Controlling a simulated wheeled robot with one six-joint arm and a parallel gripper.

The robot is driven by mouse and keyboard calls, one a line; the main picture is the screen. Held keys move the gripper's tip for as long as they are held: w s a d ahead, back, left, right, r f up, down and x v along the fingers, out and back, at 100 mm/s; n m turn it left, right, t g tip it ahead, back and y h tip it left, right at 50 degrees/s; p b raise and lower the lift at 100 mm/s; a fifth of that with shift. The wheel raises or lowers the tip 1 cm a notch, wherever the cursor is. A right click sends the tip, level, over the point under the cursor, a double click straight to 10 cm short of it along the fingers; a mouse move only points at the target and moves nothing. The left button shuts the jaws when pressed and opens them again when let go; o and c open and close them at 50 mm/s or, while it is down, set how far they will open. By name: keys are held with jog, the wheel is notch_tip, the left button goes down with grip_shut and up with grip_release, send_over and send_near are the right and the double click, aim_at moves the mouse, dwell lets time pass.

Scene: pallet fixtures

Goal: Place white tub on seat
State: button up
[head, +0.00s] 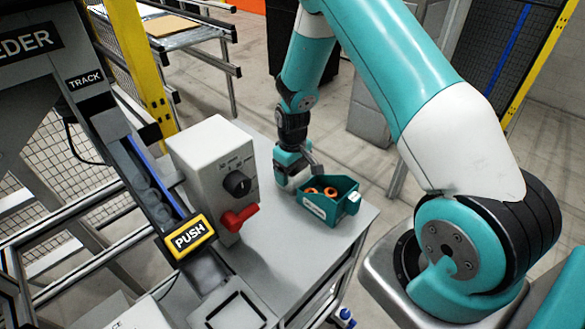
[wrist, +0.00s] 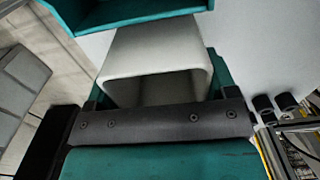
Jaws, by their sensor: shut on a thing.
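The white tub (wrist: 160,55) shows in the wrist view as a pale, open, rounded box directly in front of my gripper (wrist: 158,100). My gripper is shut on it. In the head view my gripper (head: 291,168) is low over the grey table, just left of the teal bin. The pale shape under it looks like the tub (head: 298,180), but its base is hard to make out. A dark square outline on the table's near part looks like the seat (head: 237,312); it is empty and partly cut off by the frame.
The teal bin (head: 328,214) with orange rings stands right beside my gripper. A grey control box (head: 208,160) with a black knob and red lever (head: 238,217) stands to the left. The yellow PUSH plate (head: 189,235) and track overhang the table's left side. The table's middle is clear.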

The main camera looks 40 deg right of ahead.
jog(key=shift+f, duration=0.25)
jog(key=o, duration=0.9)
jog(key=shift+r, duration=0.15)
jog(key=shift+c, duration=0.2)
